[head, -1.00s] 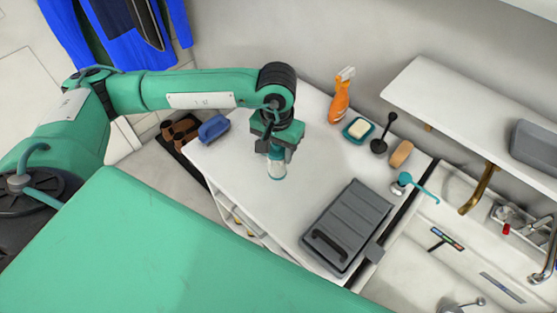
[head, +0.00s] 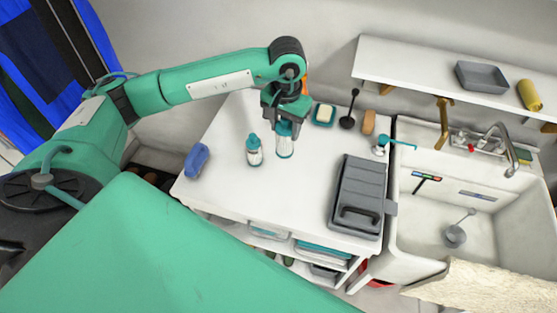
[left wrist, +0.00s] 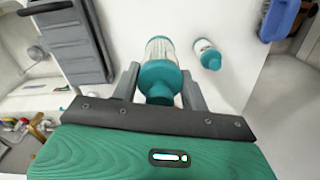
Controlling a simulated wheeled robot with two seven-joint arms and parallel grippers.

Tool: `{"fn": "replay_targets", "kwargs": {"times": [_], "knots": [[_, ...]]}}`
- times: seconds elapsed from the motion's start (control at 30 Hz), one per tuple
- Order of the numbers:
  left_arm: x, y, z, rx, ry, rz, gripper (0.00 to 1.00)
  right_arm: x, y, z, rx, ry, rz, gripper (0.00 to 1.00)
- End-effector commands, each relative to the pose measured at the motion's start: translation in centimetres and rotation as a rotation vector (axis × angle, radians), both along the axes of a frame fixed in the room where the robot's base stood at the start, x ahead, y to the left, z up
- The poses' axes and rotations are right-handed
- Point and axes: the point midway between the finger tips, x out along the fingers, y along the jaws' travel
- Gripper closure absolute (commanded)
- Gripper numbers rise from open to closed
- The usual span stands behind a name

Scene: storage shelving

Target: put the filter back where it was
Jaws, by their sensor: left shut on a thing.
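The filter, a pale ribbed cylinder with teal ends, is in my left gripper (head: 284,122). Its lower part (head: 285,146) shows below the fingers in the head view; I cannot tell whether it touches the white table. In the left wrist view the filter (left wrist: 160,62) is between the two grey fingers (left wrist: 160,88), its teal end toward the camera. A similar white bottle with a teal cap (head: 254,151) stands just left of it in the head view, apart from it. It also shows in the left wrist view (left wrist: 207,54). My right gripper is not in view.
On the white table (head: 290,200) are a blue brush (head: 196,161), a grey lidded case (head: 357,200), a soap dish (head: 324,115), a dark scoop (head: 348,118) and a brown sponge (head: 369,122). A sink (head: 445,195) adjoins on the right, under a shelf (head: 420,67). The table's front middle is clear.

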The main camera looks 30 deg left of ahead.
Motion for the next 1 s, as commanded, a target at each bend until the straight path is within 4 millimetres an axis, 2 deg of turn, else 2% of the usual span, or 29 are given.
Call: {"fn": "replay_targets", "kwargs": {"times": [0.03,0.17,0.3,0.4,0.63,0.77,0.9,1.0], "knots": [[-0.2,0.0,-1.2,0.000,0.008,0.000,0.82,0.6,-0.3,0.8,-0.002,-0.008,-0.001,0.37],[-0.2,0.0,-4.7,0.000,0.007,0.001,0.82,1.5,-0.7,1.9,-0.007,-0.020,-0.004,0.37],[-0.2,-0.1,-8.4,0.001,0.005,0.001,0.82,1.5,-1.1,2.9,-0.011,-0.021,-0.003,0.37],[-0.1,-0.1,-10.5,0.000,0.004,0.001,0.82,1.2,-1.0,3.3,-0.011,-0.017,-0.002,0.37],[0.0,-0.1,-12.6,0.000,0.001,0.000,0.82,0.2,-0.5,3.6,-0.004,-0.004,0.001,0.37],[-0.1,-0.1,-13.9,0.001,0.002,0.001,0.82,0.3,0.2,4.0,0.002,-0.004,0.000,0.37],[-0.1,-0.1,-16.1,0.000,0.003,0.001,0.82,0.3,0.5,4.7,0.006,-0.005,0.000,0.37],[0.0,0.0,-16.8,0.000,-0.001,0.001,0.82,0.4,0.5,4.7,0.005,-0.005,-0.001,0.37]]}}
